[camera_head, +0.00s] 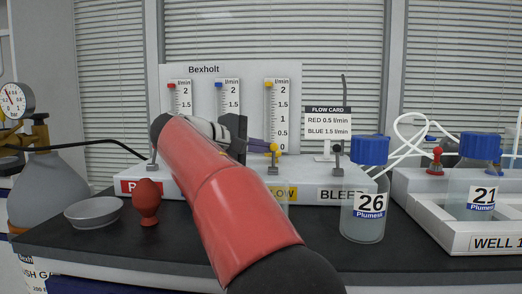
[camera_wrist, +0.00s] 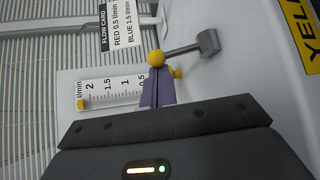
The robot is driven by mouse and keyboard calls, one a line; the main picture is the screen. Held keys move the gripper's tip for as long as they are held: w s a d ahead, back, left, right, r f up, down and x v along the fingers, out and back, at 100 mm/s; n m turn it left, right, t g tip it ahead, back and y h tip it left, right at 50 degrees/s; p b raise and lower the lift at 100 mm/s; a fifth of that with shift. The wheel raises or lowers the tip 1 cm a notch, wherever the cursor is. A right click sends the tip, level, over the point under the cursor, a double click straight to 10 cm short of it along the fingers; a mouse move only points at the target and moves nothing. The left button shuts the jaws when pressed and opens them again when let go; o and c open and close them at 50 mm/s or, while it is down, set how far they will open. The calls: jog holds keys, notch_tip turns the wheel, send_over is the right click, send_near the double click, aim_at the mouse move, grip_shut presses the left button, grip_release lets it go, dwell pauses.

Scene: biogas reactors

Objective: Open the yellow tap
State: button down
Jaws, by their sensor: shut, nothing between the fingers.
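The yellow tap (camera_head: 275,148) sits at the foot of the yellow-marked flow tube on the white panel. My gripper (camera_head: 265,147) reaches in from the left with thin purple fingers shut together. The fingers (camera_wrist: 157,78) hold nothing; I cannot tell whether their tips touch the ball.
The yellow flow tube (camera_head: 269,112) stands above the tap. A flow card (camera_head: 328,122) and the bleed tap (camera_head: 337,150) are to its right. A blue-capped bottle (camera_head: 366,205) stands in front at right. A red egg-shaped object (camera_head: 148,203) and a grey dish (camera_head: 93,212) sit at left.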

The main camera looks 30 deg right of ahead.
aim_at(273, 147)
jog(key=shift+s+a, duration=0.1)
jog(key=shift+s+a+r+m+h+b, duration=0.1)
jog(key=shift+s+a+m+h+b, duration=0.2)
jog(key=shift+m+h+b, duration=0.35)
jog(key=shift+s+a+r, duration=0.3)
jog(key=shift+s, duration=0.15)
jog(key=shift+s+a+f+p, duration=0.1)
jog(key=shift+s+a+p, duration=0.25)
jog(key=shift+s, duration=0.2)
jog(key=a+r, duration=0.1)
jog(key=a, duration=0.6)
jog(key=shift+s+a+p, duration=0.35)
jog(key=shift+s, duration=0.05)
